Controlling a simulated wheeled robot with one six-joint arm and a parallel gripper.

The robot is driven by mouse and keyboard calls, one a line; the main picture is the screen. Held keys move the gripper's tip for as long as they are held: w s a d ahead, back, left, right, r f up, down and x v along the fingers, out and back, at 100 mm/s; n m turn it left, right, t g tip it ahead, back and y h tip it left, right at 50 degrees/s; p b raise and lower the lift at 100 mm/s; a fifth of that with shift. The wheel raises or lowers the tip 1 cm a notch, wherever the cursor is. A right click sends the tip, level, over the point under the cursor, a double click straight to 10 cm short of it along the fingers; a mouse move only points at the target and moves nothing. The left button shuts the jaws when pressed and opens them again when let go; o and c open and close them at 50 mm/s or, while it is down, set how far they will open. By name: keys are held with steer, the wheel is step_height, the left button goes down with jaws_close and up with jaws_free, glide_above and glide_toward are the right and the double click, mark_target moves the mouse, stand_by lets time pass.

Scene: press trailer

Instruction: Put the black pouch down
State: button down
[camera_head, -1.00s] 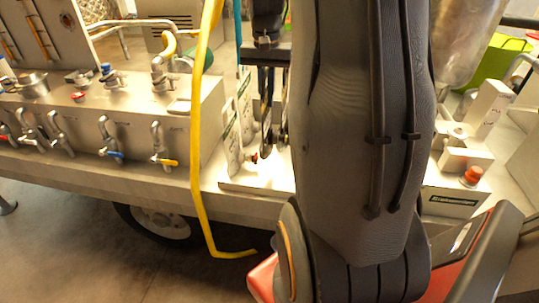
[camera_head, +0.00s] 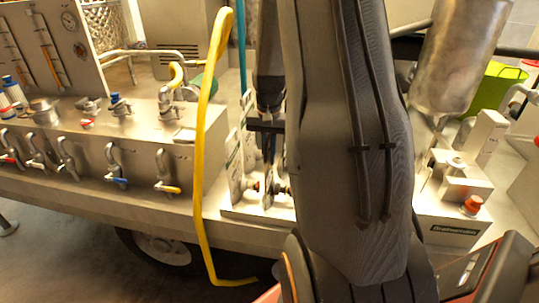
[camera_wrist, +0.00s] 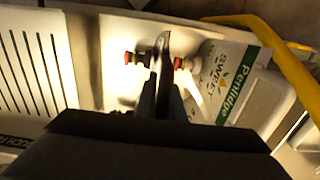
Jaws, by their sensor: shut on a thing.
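My gripper (camera_head: 267,150) points down over a pale metal plate on the trailer, partly hidden behind my arm. In the wrist view its fingers (camera_wrist: 161,88) are shut on a thin thing seen edge-on, taken as the black pouch (camera_wrist: 164,45). Its face is hidden and its edge looks grey and shiny. The pouch sits between two red-and-black knobs (camera_wrist: 131,57) (camera_wrist: 182,63), close to both. I cannot tell whether its bottom touches the plate.
White pouches with green labels (camera_wrist: 225,80) stand close beside the gripper. A yellow hose (camera_head: 206,130) hangs just left. A valve bench (camera_head: 90,150) is further left. A block with a red button (camera_head: 472,204) and a metal cylinder (camera_head: 460,55) are right.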

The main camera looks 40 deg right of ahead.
mark_target(269, 136)
steer(key=shift+f, duration=0.1)
steer(key=c, duration=1.9)
jaws_free()
steer(key=shift+o, duration=0.2)
step_height(269, 136, up, 12)
steer(key=b, duration=0.2)
steer(key=shift+b, duration=0.4)
